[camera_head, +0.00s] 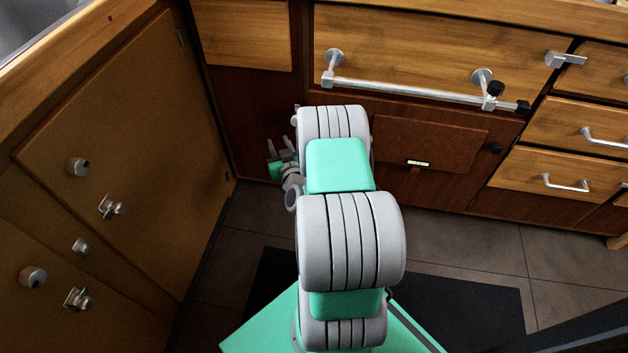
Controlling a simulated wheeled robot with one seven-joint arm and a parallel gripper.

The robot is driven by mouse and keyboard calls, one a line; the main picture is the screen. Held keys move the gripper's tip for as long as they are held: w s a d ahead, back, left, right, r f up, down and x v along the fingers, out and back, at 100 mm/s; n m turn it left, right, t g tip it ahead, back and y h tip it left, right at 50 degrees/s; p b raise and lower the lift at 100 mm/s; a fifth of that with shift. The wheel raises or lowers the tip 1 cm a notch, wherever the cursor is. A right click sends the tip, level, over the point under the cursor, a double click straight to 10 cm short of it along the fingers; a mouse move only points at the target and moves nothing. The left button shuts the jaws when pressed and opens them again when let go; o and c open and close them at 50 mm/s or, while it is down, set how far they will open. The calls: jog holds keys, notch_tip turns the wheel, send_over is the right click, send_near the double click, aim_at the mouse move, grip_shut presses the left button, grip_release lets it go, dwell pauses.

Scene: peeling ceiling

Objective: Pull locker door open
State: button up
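A large wooden locker door (145,135) fills the left side and looks shut. It carries a round silver knob (77,167) and a metal latch (110,207) near its lower left edge. A second wooden door (50,262) sits below it, with its own knob (33,277) and latch (77,298). I cannot tell which door is the locker door. My gripper (279,146) is right of the large door, clear of its hardware, near the dark red panel at the back. Its two fingers look apart, with nothing seen between them. My arm hides part of the gripper's wrist.
A silver rail (405,90) runs across the wooden front at the back. Below it is a dark red front with a panel (430,143). Drawers with silver handles (565,184) stand at the right. A black mat (460,305) lies on the tiled floor, partly under my base.

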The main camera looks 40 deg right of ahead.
jog(key=s+d+f+m+g+h+b, duration=0.1)
jog(key=s+d+f+m+h+b, duration=0.25)
jog(key=s+d+f+h, duration=0.45)
jog(key=shift+w+d+f+m+y+p, duration=0.1)
jog(key=shift+w+d+f+y+p, duration=0.2)
jog(key=shift+w+d, duration=0.3)
jog(key=shift+w+d+f+m+y+p, duration=0.1)
jog(key=shift+w+d+f+y+p, duration=0.25)
jog(key=shift+w, duration=0.5)
jog(key=shift+w+d+f+m+y+p, duration=0.1)
jog(key=shift+w+d+f+y+p, duration=0.05)
jog(key=shift+w+d+y, duration=0.4)
jog(key=shift+w, duration=0.15)
grip_shut()
